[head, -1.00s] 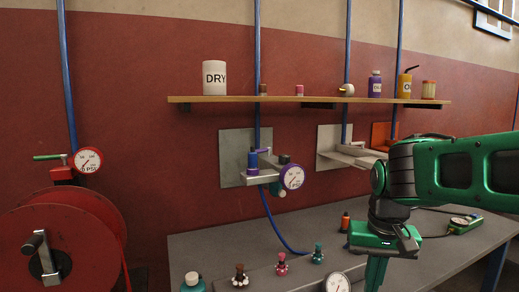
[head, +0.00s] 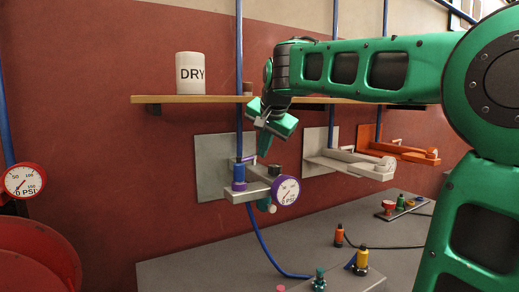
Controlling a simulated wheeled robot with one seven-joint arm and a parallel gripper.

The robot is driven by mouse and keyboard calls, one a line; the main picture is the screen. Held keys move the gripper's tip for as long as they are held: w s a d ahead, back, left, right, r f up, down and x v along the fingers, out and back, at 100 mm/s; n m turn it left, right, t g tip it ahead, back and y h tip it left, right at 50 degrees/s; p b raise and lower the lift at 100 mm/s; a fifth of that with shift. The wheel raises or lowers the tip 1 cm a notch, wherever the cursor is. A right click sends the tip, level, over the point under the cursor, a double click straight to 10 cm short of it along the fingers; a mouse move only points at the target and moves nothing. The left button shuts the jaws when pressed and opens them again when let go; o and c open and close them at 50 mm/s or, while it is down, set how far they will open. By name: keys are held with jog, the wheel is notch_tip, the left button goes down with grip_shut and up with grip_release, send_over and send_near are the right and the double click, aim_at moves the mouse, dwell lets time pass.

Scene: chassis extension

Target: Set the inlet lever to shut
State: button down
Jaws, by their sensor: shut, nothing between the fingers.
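A light grey bracket (head: 257,190) on a wall plate carries a blue cylinder (head: 239,178) and a white gauge with a purple rim (head: 286,191). A small purple lever (head: 246,160) sticks out above the blue cylinder; it looks roughly level, and no label on it is readable. My gripper (head: 264,151) points down just right of the lever's tip. It is shut and empty. I cannot tell whether its fingertips touch the lever. My gripper partly hides the area behind it.
A wooden shelf (head: 190,99) with a white DRY canister (head: 190,73) runs behind my arm. A blue pipe (head: 239,60) rises behind the bracket. White (head: 350,163) and orange (head: 400,150) brackets stand to the right. A grey bench (head: 200,265) lies below with several small fittings.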

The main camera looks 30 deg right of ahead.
aim_at(251, 169)
jog(key=x, duration=0.6)
jog(key=shift+w+f, duration=0.15)
jog(key=shift+f, duration=0.15)
jog(key=shift+w+a+r, duration=0.15)
jog(key=shift+w+a, duration=0.1)
jog(key=shift+w, duration=0.3)
jog(key=shift+w+a+r, duration=0.15)
jog(key=shift+w+a, duration=0.15)
jog(key=shift+w, duration=0.25)
jog(key=shift+w+a+r, duration=0.15)
jog(key=shift+w+a, duration=0.1)
jog(key=shift+w, duration=0.4)
jog(key=shift+d, duration=0.1)
